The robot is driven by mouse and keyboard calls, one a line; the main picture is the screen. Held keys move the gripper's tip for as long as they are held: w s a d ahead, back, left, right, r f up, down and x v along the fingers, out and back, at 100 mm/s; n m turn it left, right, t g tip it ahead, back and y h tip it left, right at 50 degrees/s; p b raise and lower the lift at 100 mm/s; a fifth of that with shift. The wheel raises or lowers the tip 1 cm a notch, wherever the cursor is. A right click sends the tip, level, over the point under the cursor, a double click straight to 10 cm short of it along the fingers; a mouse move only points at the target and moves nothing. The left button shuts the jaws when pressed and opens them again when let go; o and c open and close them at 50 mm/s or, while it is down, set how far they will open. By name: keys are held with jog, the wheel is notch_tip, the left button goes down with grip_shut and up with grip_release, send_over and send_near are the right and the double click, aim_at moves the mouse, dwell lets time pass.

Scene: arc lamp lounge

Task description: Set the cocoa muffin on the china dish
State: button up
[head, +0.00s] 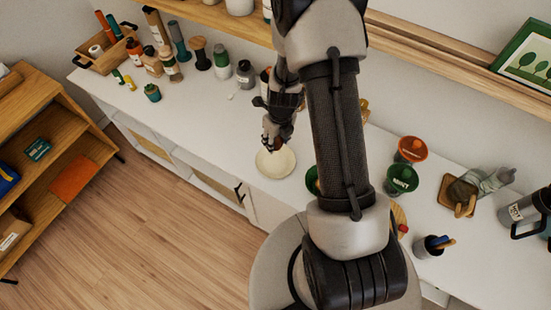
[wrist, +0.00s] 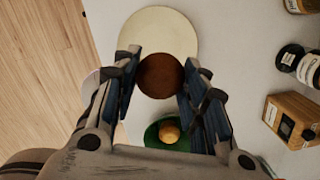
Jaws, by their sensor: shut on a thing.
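The cocoa muffin (wrist: 160,75) is a round dark brown thing between my fingertips in the wrist view. My gripper (wrist: 158,84) is shut on it. The china dish (wrist: 152,28) is a pale cream round plate just beyond the muffin, and the muffin overlaps its near edge in that view. In the head view my gripper (head: 277,143) is above the back part of the dish (head: 275,164). The muffin is mostly hidden there by the fingers, and its exact height over the dish is hard to tell.
A green bowl (wrist: 152,136) holding a golden-brown thing sits near my gripper. Orange (head: 412,148) and green (head: 402,180) bowls stand to the right. Bottles (head: 222,62) and a wooden caddy (head: 108,50) line the back left. The white counter (head: 205,115) is clear left of the dish.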

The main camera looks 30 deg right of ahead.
notch_tip(320, 180, down, 11)
jog(key=b, duration=0.6)
jog(key=shift+f, duration=0.1)
jog(key=shift+f+b, duration=0.2)
jog(key=shift+b, duration=0.15)
jog(key=o, duration=1)
